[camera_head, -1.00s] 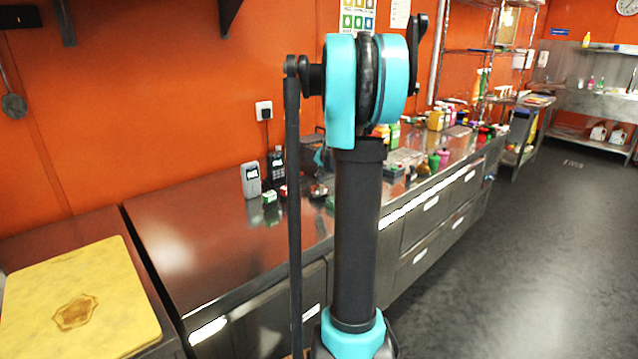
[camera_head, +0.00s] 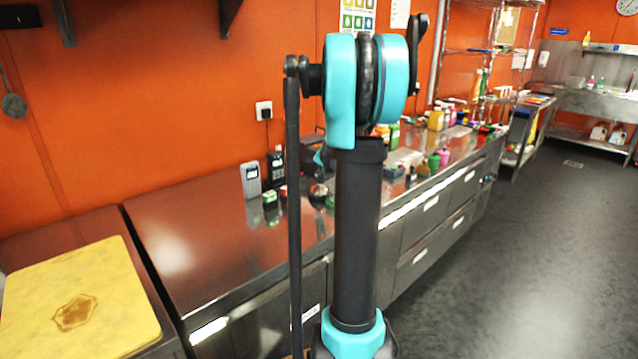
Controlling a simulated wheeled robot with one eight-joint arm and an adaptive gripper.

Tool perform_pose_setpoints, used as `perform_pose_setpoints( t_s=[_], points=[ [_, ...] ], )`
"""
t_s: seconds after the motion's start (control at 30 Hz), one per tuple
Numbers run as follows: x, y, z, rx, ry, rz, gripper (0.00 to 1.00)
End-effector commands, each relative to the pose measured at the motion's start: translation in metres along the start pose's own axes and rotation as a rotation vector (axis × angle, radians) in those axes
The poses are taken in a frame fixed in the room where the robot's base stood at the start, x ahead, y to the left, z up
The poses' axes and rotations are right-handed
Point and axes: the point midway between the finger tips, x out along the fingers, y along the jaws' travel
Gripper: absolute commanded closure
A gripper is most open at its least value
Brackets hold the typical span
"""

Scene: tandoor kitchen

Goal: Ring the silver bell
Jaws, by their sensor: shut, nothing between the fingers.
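A small rounded, shiny object (camera_head: 318,190), which looks like the silver bell, sits on the steel counter just left of my upright arm link. It is small, and I cannot make out its details. The dark and teal end of my arm, with my gripper (camera_head: 320,166), shows partly behind that link, close above the bell. The gripper is shut and holds nothing. Its fingertips are mostly hidden, so I cannot tell whether they touch the bell.
The steel counter (camera_head: 190,235) is bare at its left. A grey device (camera_head: 251,180), a dark handset (camera_head: 276,166) and a small green box (camera_head: 269,196) stand left of the bell. Several bottles and boxes stand farther right. A yellow board (camera_head: 75,300) lies front left. The right floor is clear.

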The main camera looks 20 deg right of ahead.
Motion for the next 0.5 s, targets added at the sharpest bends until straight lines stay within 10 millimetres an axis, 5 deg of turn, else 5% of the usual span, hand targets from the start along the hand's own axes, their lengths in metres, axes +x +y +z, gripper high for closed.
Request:
perform_pose_setpoints(
  t_s=[0.5],
  points=[
    [0.0056,0.0040,0.0040,0.000,0.000,0.000,1.00]
  ],
)
